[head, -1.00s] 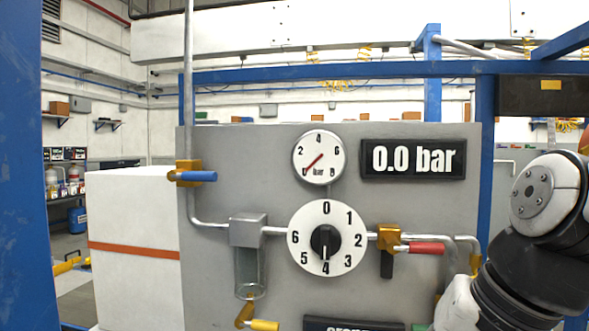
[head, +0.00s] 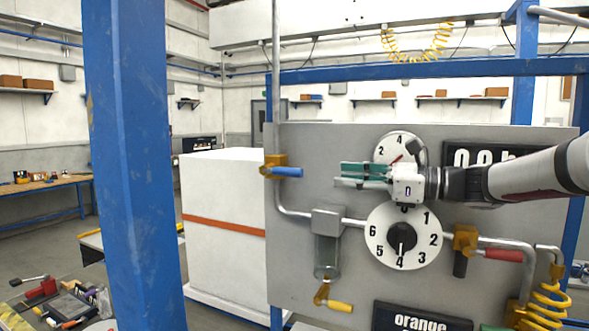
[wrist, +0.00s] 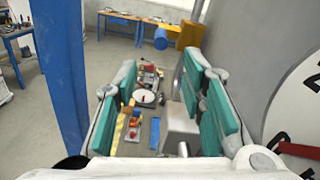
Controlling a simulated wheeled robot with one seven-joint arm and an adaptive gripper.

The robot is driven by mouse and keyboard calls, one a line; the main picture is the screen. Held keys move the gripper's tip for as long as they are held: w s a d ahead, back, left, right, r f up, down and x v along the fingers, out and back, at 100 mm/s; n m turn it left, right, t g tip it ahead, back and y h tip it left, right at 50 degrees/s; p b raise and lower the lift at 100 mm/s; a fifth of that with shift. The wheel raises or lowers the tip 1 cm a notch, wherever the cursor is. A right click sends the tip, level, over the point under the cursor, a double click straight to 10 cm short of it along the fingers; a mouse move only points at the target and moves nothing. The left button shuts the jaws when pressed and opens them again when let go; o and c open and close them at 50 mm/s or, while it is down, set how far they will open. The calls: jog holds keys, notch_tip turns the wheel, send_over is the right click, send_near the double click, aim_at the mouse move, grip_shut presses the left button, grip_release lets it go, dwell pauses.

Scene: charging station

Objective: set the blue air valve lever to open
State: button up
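The blue air valve lever (head: 287,172) sticks out sideways to the right from a brass valve body (head: 272,161) on the vertical pipe at the panel's upper left. It lies across the pipe. In the wrist view the blue lever (wrist: 161,39) and brass body (wrist: 190,35) show at the top, beyond the fingertips. My gripper (head: 338,175) is in front of the panel, right of the lever and apart from it, with its green-padded fingers pointing left. In the wrist view my gripper (wrist: 160,68) has its fingers spread with nothing between them.
The grey panel (head: 300,240) also carries a numbered dial (head: 378,234), a gauge (head: 390,140), a red lever (head: 503,255) and a yellow lever (head: 340,306). A clear filter cup (head: 327,255) hangs below the lever. A blue post (head: 135,170) and white cabinet (head: 225,190) stand left.

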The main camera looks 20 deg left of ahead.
aim_at(290, 172)
jog(key=a, duration=0.4)
jog(key=a+p, duration=0.1)
jog(key=a, duration=0.8)
jog(key=shift+w+a+p, duration=0.3)
jog(key=shift+a+p, duration=0.1)
jog(key=shift+r, duration=0.1)
grip_shut()
